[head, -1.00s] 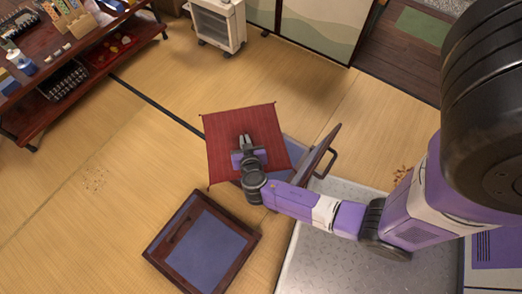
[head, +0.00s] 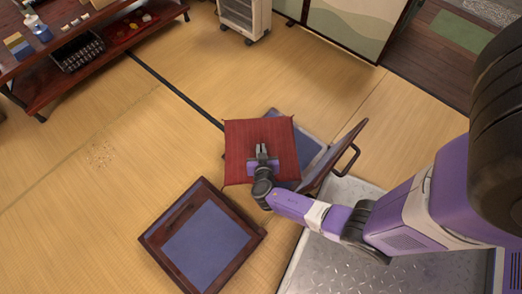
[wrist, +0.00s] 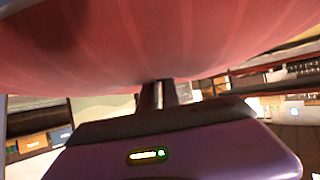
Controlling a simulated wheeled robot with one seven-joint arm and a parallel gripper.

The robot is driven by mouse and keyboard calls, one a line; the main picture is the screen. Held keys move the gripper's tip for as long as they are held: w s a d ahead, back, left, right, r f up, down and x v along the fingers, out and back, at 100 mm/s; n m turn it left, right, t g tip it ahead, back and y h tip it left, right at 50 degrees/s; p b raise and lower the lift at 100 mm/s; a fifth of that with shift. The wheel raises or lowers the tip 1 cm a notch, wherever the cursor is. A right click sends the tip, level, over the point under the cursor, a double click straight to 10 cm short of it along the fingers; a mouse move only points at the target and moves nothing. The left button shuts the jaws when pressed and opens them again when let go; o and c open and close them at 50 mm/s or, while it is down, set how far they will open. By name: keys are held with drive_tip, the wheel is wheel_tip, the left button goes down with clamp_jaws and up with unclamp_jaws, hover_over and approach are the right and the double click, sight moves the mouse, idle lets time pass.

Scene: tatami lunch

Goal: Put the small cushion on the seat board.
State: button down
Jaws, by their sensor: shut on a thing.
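The small cushion (head: 243,140) is red and square. My gripper (head: 262,152) is shut on it and holds it about level; in the wrist view its red underside (wrist: 160,40) fills the top. Beneath it in the head view is a blue-grey board (head: 309,146), mostly hidden by the cushion, with a tilted dark wooden back (head: 336,158) on its right; it looks like the seat board of a low floor chair. The cushion overlaps its left part in the picture. I cannot tell whether cushion and board touch.
A dark-framed square (head: 203,243) with a blue top lies on the tatami at lower left. A dark shelf (head: 75,60) with small goods stands at upper left, a white cabinet (head: 240,17) at the top. Tatami to the left is clear.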

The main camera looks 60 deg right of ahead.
drive_tip(key=shift+f+b, duration=0.85)
drive_tip(key=shift+f, duration=0.95)
drive_tip(key=shift+f, duration=0.15)
drive_tip(key=c, duration=1.6)
unclamp_jaws()
drive_tip(key=shift+o, duration=0.2)
